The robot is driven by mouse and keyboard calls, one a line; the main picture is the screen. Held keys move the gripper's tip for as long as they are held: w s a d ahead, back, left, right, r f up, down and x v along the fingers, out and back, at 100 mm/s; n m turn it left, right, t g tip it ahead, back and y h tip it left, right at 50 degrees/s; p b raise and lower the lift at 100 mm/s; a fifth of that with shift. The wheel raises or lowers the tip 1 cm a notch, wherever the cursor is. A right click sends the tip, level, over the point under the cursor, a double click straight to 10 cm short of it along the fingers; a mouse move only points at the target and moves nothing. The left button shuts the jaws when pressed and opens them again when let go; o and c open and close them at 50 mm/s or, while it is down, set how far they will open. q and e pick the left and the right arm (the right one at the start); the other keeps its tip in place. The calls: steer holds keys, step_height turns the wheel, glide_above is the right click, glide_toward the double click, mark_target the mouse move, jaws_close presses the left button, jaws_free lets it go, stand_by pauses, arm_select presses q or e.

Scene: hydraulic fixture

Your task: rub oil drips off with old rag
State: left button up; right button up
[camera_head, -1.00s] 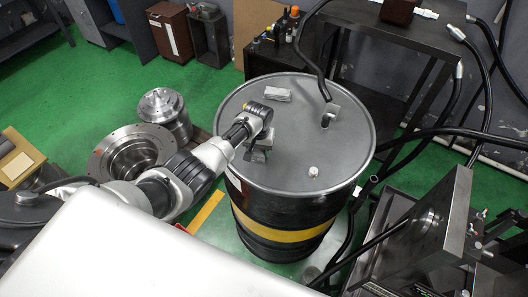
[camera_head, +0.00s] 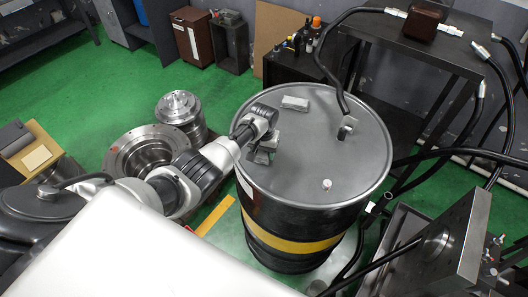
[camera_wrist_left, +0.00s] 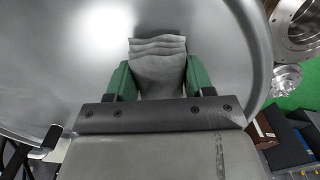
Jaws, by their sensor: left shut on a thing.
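A steel drum with a grey lid (camera_head: 345,150) and a yellow band stands right of centre. My left gripper (camera_head: 264,152) is over the left part of the lid, near the rim. In the left wrist view its green fingers (camera_wrist_left: 160,76) are shut on a folded grey rag (camera_wrist_left: 158,50), with the lid (camera_wrist_left: 70,60) behind it. Whether the rag touches the lid I cannot tell. I cannot make out oil drips clearly in either view. My right gripper does not show.
On the lid are a flat light-grey piece (camera_head: 295,103), a fitting with a black hose (camera_head: 347,127) and a small pale cap (camera_head: 327,184). Round metal parts (camera_head: 148,150) stand left of the drum. A dark metal bench (camera_head: 420,45) and hoses lie to the right.

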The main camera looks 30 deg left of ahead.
arm_select(q)
steer(key=shift+r, duration=2.65)
steer(key=shift+r, duration=1.55)
